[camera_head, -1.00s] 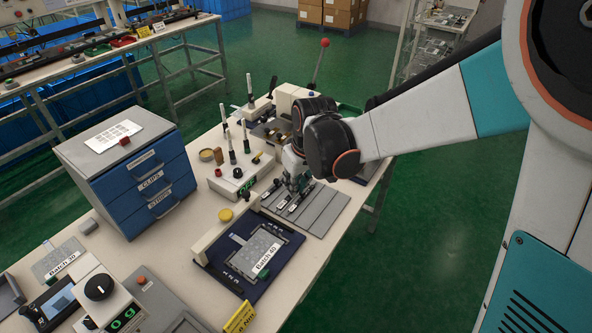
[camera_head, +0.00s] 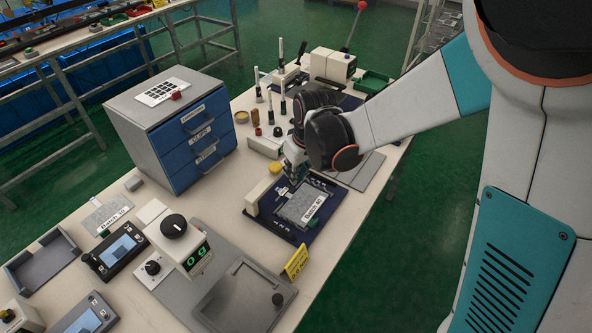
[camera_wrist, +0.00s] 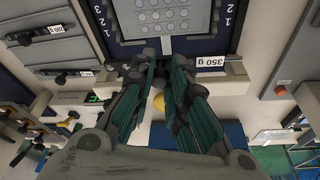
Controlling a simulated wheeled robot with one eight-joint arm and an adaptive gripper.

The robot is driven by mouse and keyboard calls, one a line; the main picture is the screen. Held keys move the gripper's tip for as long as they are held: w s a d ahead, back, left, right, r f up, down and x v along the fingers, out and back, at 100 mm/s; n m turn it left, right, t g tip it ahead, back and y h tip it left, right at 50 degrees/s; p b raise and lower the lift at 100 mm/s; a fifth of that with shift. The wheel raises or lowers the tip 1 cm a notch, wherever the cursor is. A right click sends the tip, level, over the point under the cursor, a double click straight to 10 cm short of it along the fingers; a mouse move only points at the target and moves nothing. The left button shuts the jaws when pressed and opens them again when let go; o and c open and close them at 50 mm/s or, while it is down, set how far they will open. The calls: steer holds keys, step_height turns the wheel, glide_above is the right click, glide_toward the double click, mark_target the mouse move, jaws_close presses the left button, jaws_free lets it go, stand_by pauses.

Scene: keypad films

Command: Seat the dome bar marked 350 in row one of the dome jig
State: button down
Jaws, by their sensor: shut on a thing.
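My gripper (camera_wrist: 152,72) is shut on the dome bar marked 350 g (camera_wrist: 210,62), whose white label shows right of the fingers in the wrist view. The fingers hide the bar's middle. In the head view my gripper (camera_head: 294,172) is over the back edge of the dark blue dome jig (camera_head: 268,218). The jig (camera_wrist: 205,43) also shows at the top of the wrist view, with row numbers on both sides and a grey domed sheet (camera_wrist: 163,15) in its middle. I cannot tell whether the bar touches the jig.
Other labelled bars (camera_wrist: 60,77) with dark grips lie at the left of the wrist view. A yellow sign (camera_head: 296,262) is in front.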

steer(key=shift+f, duration=0.15)
steer(key=shift+f+b, duration=2.3)
steer(key=shift+f, duration=0.5)
steer(key=shift+f+b, duration=1.1)
steer(key=shift+f, duration=0.1)
steer(key=c, duration=1.5)
jaws_free()
steer(key=shift+r, duration=0.1)
steer(key=v, duration=1.2)
steer(key=shift+s, duration=0.1)
